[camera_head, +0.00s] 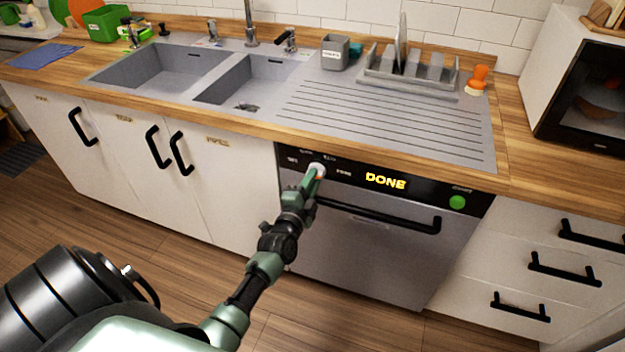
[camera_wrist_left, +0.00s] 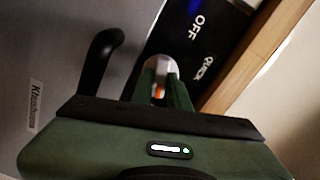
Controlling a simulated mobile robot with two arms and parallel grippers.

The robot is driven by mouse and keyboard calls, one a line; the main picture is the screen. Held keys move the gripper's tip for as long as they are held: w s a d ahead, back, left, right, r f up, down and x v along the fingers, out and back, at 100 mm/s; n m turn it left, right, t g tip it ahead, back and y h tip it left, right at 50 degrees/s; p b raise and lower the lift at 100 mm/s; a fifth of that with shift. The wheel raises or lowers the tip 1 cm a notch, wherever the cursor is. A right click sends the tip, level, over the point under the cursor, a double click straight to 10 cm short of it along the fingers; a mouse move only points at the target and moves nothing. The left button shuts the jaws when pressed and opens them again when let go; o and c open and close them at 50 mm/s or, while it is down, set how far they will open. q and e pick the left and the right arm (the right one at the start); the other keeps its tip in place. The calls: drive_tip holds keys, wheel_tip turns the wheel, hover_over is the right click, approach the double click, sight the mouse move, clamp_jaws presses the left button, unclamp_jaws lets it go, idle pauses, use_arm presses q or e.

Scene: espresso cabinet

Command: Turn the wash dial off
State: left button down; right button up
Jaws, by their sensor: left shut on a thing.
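The dishwasher's wash dial (camera_head: 317,168) is a small light knob on the black control panel (camera_head: 420,188). My left gripper (camera_head: 314,176) reaches it from below and is shut on it. In the left wrist view, the two green fingers (camera_wrist_left: 162,88) sit on either side of the silver dial (camera_wrist_left: 159,64). An orange mark shows between the fingers. The printed word OFF (camera_wrist_left: 197,27) and the word QUICK (camera_wrist_left: 202,68) are on the panel beside the dial. Which label the dial points to, I cannot tell. My right gripper is not in view.
A yellow DONE display (camera_head: 385,181) and a green button (camera_head: 457,202) are right of the dial. The black dishwasher door handle (camera_head: 385,217) runs just below the panel. The wooden counter edge (camera_head: 250,130) is close above. The dishwasher door is shut.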

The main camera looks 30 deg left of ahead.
use_arm(q)
drive_tip(key=n+p, duration=0.1)
drive_tip(key=n, duration=0.2)
drive_tip(key=shift+r+n, duration=0.1)
drive_tip(key=shift+n, duration=0.3)
drive_tip(key=n, duration=0.3)
drive_tip(key=shift+n+p, duration=0.35)
drive_tip(key=shift+n, duration=0.05)
drive_tip(key=n, duration=1)
drive_tip(key=shift+a+n, duration=0.1)
drive_tip(key=shift+n, duration=0.3)
drive_tip(key=n, duration=0.3)
drive_tip(key=shift+n, duration=0.3)
drive_tip(key=n+b, duration=0.1)
drive_tip(key=n, duration=0.2)
drive_tip(key=shift+n+b, duration=0.5)
drive_tip(key=shift+n, duration=1.6)
